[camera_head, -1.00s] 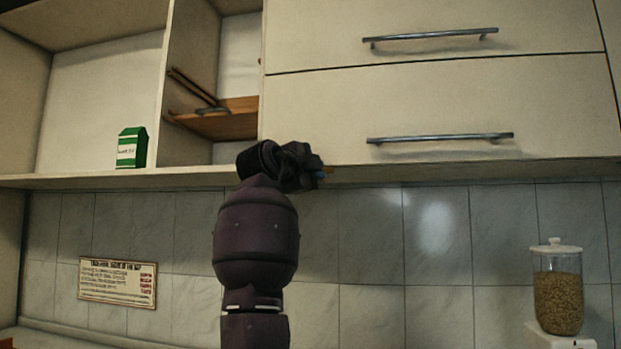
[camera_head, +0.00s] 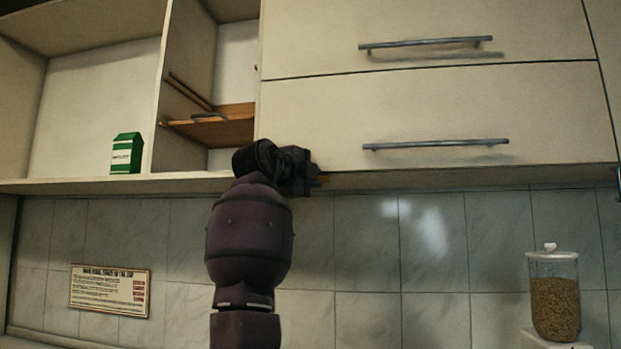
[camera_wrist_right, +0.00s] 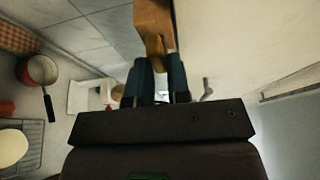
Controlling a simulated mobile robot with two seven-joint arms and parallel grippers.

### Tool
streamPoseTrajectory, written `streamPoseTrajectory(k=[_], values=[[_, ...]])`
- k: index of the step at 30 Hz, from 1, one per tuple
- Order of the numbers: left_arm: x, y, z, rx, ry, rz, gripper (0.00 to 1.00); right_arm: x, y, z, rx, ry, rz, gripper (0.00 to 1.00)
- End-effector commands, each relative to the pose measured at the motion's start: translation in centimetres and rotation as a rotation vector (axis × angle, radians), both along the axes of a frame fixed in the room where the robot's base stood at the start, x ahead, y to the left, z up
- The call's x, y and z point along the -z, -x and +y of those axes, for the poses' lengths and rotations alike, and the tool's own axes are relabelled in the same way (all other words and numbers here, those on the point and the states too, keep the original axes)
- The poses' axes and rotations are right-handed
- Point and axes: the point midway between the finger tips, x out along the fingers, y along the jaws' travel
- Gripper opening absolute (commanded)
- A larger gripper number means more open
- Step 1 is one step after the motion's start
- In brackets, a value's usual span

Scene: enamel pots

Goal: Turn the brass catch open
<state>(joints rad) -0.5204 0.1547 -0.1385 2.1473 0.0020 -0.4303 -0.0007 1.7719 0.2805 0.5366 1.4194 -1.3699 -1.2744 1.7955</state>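My right gripper (camera_head: 312,178) is raised against the underside of the cream wall cabinet, near the left end of its lower flap. In the right wrist view its two dark blue fingers (camera_wrist_right: 160,72) stand a small gap apart. A brown-gold piece that looks like the brass catch (camera_wrist_right: 155,46) reaches down between the fingertips. I cannot tell whether both fingers press on it. My left gripper is not in view.
Flaps with bar handles (camera_head: 435,145) are closed above the gripper. Open shelves at left hold a green carton (camera_head: 126,153) and a wooden board (camera_head: 215,125). A grain jar (camera_head: 555,297) stands at lower right. The wrist view shows a red pan (camera_wrist_right: 40,70) below.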

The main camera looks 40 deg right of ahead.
Motion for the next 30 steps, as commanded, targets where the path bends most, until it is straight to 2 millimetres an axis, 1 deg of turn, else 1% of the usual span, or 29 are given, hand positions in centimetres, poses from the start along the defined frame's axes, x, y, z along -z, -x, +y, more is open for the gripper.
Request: streamPoseTrajectory(k=[1, 3, 4, 11, 14, 17, 19, 24, 30], values=[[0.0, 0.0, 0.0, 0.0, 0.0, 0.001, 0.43, 0.1, -0.1, 0.0, 0.0, 0.0, 0.001, 0.25], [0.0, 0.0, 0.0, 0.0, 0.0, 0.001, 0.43, 0.1, -0.1, 0.0, 0.0, 0.001, 0.002, 0.36], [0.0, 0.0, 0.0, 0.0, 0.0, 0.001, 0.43, 0.1, 0.0, 0.0, 0.0, 0.002, 0.002, 0.38], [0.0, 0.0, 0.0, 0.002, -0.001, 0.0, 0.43, -0.1, 0.0, 0.0, 0.0, 0.002, 0.0, 0.38], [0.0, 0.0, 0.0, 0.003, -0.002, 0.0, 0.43, -0.1, 0.1, 0.3, -0.001, 0.003, 0.0, 0.38], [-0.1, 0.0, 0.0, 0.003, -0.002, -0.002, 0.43, -0.1, 0.4, 1.3, -0.002, 0.003, 0.0, 0.38], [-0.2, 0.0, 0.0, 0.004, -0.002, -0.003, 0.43, -0.2, 0.7, 2.3, -0.002, 0.004, 0.0, 0.38], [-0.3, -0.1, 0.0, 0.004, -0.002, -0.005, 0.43, -0.2, 1.7, 5.3, -0.003, 0.004, 0.0, 0.38], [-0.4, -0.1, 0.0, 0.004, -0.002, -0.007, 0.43, -0.1, 2.7, 8.3, -0.002, 0.002, -0.001, 0.38]])
